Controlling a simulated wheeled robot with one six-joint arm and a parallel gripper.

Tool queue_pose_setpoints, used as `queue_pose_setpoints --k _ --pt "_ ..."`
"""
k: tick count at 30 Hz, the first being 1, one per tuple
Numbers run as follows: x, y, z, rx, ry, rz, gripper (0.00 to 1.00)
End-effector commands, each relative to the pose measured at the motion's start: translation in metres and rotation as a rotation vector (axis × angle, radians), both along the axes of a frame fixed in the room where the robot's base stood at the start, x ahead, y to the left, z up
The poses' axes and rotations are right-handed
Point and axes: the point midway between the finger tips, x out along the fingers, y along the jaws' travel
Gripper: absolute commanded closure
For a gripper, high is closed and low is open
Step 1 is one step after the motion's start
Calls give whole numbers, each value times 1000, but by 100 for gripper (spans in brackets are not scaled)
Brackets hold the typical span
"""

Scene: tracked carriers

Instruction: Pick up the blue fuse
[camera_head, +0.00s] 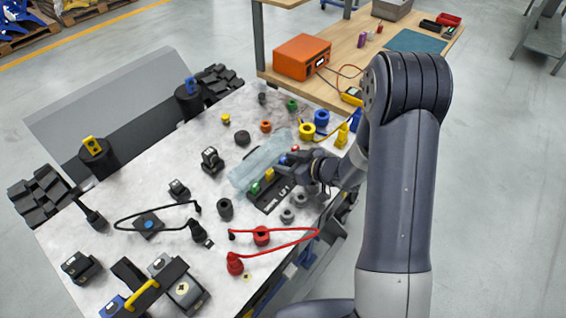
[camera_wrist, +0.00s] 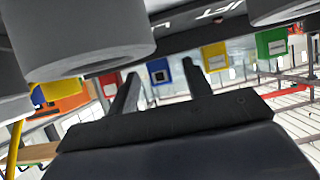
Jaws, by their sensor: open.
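The blue fuse (camera_wrist: 159,71) is a small blue block with a dark square face. In the wrist view it shows between the two fingertips of my gripper (camera_wrist: 161,72), with a gap on both sides. I cannot tell how deep it lies between the fingers. In the head view my gripper (camera_head: 288,166) is low over the black fuse rack (camera_head: 266,207) and mostly hides the blue fuse. A yellow fuse (camera_wrist: 214,56) and a green fuse (camera_wrist: 272,43) stand in a row beside it. A red fuse (camera_wrist: 109,89) is on the other side. My gripper is open and empty.
Grey round knobs (camera_head: 287,215) stand close in front of the rack. A pale blue cloth (camera_head: 256,164) lies behind it. Blue and yellow spools (camera_head: 307,131) are beyond my gripper. A red cable (camera_head: 285,245) loops in front. An orange box (camera_head: 302,58) sits on the wooden bench.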

Motion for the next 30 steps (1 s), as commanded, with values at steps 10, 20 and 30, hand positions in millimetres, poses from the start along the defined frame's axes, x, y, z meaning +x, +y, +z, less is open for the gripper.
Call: queue_pose_setpoints --k 10,20,30 --pt "2 3 -1 1 -1 0 58" --pt "2 2 -1 1 -1 0 85" --pt "2 2 -1 1 -1 0 100"
